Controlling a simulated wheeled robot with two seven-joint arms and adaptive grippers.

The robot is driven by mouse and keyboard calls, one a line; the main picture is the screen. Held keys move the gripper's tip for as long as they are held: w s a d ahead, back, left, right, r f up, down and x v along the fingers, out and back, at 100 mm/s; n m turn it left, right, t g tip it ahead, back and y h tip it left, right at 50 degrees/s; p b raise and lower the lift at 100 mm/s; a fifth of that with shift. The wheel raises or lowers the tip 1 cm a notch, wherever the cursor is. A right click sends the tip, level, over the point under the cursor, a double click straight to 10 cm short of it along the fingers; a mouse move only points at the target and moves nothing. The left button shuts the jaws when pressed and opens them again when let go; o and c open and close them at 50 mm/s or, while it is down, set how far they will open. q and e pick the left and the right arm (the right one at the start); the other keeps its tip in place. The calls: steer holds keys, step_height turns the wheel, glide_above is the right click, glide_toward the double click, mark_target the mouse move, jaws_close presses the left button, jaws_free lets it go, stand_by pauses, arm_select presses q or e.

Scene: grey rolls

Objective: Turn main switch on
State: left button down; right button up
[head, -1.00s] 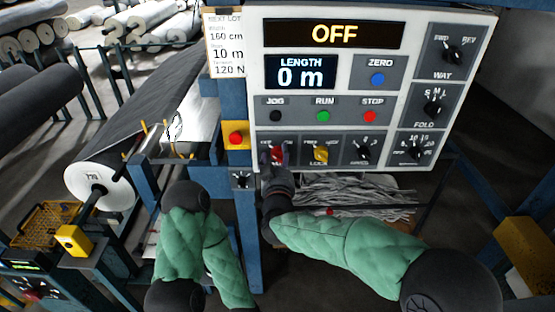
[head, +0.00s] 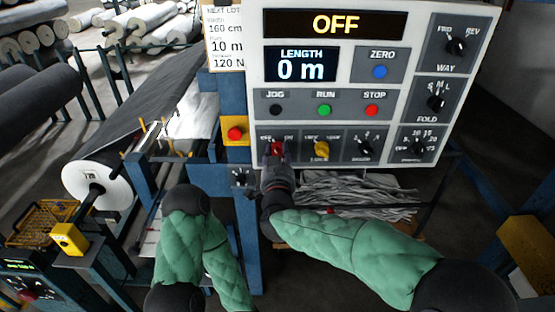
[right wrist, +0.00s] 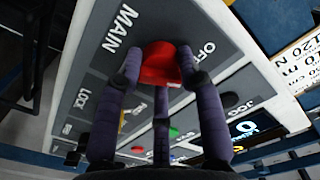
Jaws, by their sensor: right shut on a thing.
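The main switch is a red rotary knob (head: 277,146) at the lower left of the white control panel (head: 397,60). In the right wrist view the knob (right wrist: 160,60) sits next to the words MAIN and OFF. My right gripper (head: 276,157) has its fingers around the knob, and the right wrist view shows the purple fingers (right wrist: 160,72) closed on its sides. They partly hide the knob and its labels in the head view. The display (head: 335,24) reads OFF. My left arm shows at the lower left, but its gripper is not visible.
A yellow LOCK knob (head: 321,149) and a black knob (head: 365,147) are to the right of the main switch. JOG, RUN and STOP buttons are above. A red button on a yellow box (head: 235,133) is close on the left. Grey strips (head: 350,190) lie below the panel.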

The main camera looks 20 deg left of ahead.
steer(key=m+b, duration=0.2)
steer(key=m, duration=0.1)
steer(key=shift+f+m+b, duration=0.15)
steer(key=shift+m+b, duration=0.15)
steer(key=shift+m, duration=0.1)
steer(key=m+b, duration=0.2)
steer(key=m, duration=0.1)
steer(key=shift+m+b, duration=0.3)
steer(key=shift+b, duration=0.05)
steer(key=m+b, duration=0.2)
steer(key=m, duration=0.1)
steer(key=shift+m+b, duration=1.25)
steer(key=shift+m, duration=0.45)
steer(key=o, duration=1.1)
steer(key=shift+o, duration=0.2)
